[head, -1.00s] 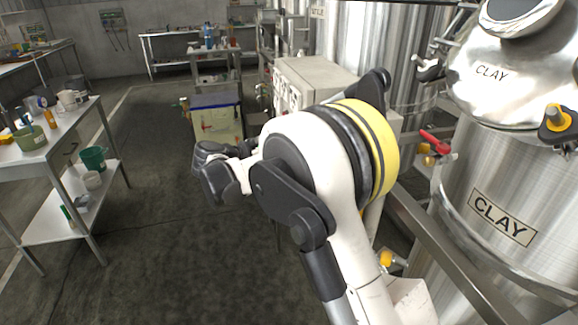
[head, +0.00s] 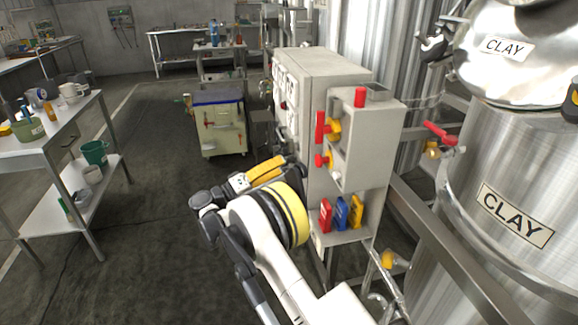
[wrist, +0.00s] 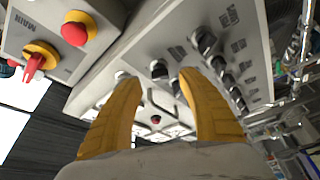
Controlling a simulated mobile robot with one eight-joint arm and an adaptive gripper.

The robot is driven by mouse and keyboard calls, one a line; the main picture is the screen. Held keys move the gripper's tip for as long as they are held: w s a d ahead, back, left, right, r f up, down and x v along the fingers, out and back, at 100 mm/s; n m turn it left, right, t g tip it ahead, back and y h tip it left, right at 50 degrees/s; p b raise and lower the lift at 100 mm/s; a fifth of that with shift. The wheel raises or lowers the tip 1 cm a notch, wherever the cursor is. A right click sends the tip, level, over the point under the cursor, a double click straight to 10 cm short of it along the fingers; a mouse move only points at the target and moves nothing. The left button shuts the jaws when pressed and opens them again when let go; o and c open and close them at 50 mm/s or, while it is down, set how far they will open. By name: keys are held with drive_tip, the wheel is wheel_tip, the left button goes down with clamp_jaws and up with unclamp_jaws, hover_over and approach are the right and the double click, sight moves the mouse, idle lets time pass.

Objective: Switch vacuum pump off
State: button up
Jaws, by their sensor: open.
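A grey control cabinet (head: 330,62) stands right of centre in the head view. Its panel face shows in the wrist view (wrist: 205,75) with several black knobs, one near the right finger (wrist: 205,40) and another between the fingers (wrist: 158,70). The small labels are too unclear to tell which knob is the vacuum pump's. My gripper (wrist: 156,80) is open and empty, its two yellow fingers spread before the panel.
A side box (head: 365,140) carries red and yellow switches, also in the wrist view as a red button (wrist: 76,30) and a red rotary switch (wrist: 36,62) marked MAIN. Red, blue and yellow items (head: 341,213) sit below. A CLAY tank (head: 490,160) stands right.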

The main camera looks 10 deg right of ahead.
sight(287, 162)
drive_tip(key=b+x, duration=0.1)
drive_tip(key=x, duration=0.3)
clamp_jaws()
